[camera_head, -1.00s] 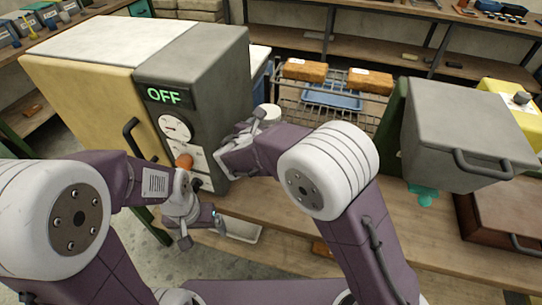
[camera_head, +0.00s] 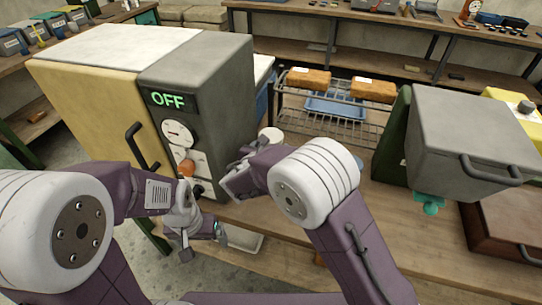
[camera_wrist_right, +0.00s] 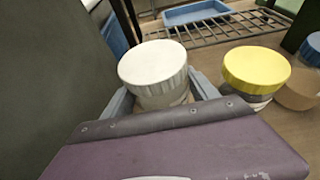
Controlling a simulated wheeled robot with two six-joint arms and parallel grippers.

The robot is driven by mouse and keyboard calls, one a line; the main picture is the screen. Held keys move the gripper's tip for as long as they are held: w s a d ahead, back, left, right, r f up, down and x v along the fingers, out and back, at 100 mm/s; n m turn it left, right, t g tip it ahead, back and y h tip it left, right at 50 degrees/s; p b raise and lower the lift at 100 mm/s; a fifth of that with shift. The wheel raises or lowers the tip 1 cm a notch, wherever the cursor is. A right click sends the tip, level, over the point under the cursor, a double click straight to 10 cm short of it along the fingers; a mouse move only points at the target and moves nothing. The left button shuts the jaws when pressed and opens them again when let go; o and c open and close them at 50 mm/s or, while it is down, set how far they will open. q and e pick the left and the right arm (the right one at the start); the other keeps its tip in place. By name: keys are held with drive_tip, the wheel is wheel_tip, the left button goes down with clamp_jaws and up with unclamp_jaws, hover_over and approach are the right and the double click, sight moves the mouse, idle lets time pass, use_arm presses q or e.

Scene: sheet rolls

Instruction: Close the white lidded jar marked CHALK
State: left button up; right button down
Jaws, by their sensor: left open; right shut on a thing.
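A jar with a round white lid (camera_wrist_right: 152,63) is between the fingers of my right gripper (camera_wrist_right: 162,98) in the right wrist view. The fingers are shut on it, seemingly around the body just below the lid. Most of the body is hidden, no CHALK marking is visible, and I cannot tell how firmly the lid is seated. In the head view the white lid (camera_head: 270,134) shows just beyond my right gripper (camera_head: 245,163), beside the grey oven. My left gripper (camera_head: 205,244) is open and empty, low in front of the oven and apart from the jar.
The oven (camera_head: 195,95), reading OFF, stands close at the left. A yellow-lidded jar (camera_wrist_right: 256,68) and a blue-lidded jar (camera_wrist_right: 313,48) stand to the right of the held jar. Behind is a wire rack (camera_head: 345,122); a grey box (camera_head: 465,125) is at right.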

drive_tip(key=shift+f+b, duration=0.4)
drive_tip(key=shift+f, duration=1.5)
drive_tip(key=shift+f, duration=0.15)
drive_tip(key=shift+c, duration=1.1)
unclamp_jaws()
